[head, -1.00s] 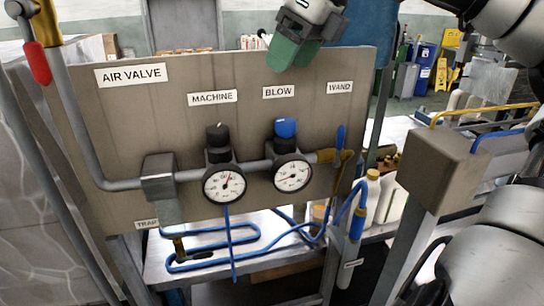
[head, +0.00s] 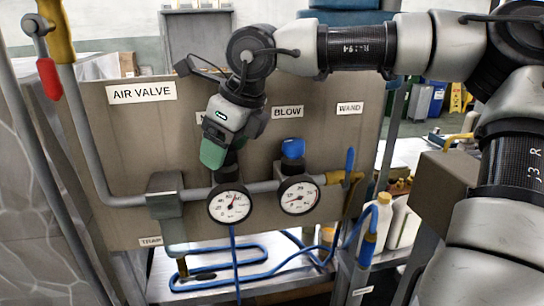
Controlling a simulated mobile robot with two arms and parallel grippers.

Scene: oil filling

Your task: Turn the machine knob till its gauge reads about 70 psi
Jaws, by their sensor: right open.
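The machine gauge (head: 230,203) is a round white dial on the pipe at the panel's middle. Its needle points up and slightly right; its figures are too small to read surely. The black machine knob stands above it, mostly hidden behind my right gripper; the dark regulator body (head: 228,174) shows below. My right gripper (head: 213,156), with green fingers, is open and points down at the knob. I cannot tell whether the fingers touch it or stand around it. My left gripper is not in view.
The blue blow knob (head: 293,148) and blow gauge (head: 299,195) stand close to the right. A red-handled valve (head: 47,78) is at the upper left. The grey pipe (head: 265,187) crosses the panel (head: 120,120). Blue hoses (head: 270,268) hang below.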

